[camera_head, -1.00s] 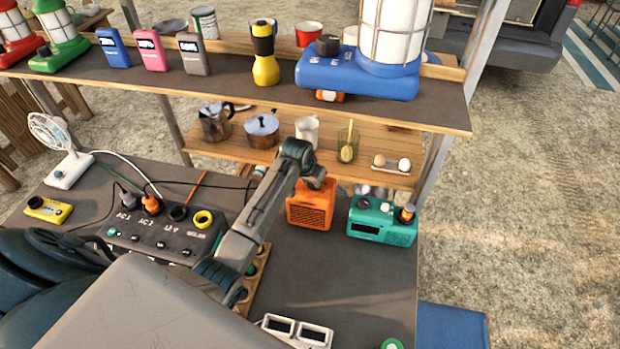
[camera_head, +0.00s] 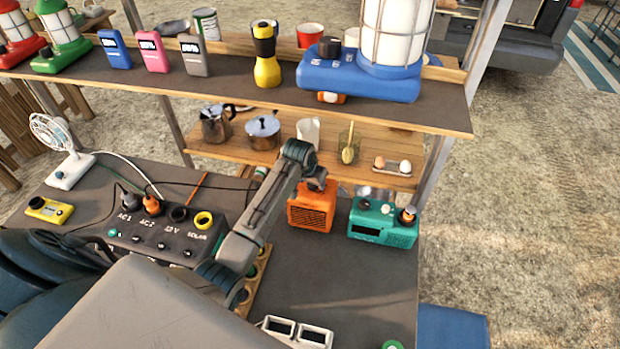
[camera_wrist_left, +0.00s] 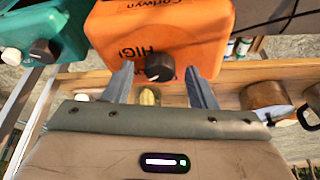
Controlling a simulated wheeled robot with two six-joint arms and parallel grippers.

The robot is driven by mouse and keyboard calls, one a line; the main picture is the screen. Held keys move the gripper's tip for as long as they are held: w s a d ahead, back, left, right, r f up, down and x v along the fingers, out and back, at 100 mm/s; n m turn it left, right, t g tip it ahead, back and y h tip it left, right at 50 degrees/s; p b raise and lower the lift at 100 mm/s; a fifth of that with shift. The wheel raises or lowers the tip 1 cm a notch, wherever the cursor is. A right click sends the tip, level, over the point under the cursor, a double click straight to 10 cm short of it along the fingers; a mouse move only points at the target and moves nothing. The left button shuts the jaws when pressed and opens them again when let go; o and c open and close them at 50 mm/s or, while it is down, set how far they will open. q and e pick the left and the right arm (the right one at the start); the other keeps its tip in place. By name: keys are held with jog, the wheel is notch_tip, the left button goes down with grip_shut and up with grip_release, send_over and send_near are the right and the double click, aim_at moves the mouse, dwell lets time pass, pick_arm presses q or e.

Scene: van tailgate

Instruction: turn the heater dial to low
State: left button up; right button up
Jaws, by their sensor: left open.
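The orange heater (camera_head: 312,207) is a box with a front grille, standing on the dark table against the back shelf. In the left wrist view its orange top (camera_wrist_left: 110,40) shows upside-down lettering that seems to read HIGH beside a black dial (camera_wrist_left: 159,67). My left gripper (camera_wrist_left: 160,70) is open, with one finger on each side of the dial. I cannot tell whether the fingers touch it. In the head view my left arm hides the dial and most of the gripper. My right gripper is not in view.
A teal device (camera_head: 383,222) with knobs stands right of the heater. A black power box (camera_head: 155,232) with plugs and cables lies to the left. The wooden shelf (camera_head: 225,148) with pots is behind, and a higher shelf (camera_head: 225,84) carries lanterns. Bare table (camera_head: 345,285) lies in front.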

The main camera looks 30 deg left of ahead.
pick_arm(q)
jog(key=b+v, duration=0.3)
jog(key=v, duration=0.7)
jog(key=shift+r, duration=0.3)
jog(key=shift+s+f, duration=0.1)
jog(key=shift+s, duration=0.05)
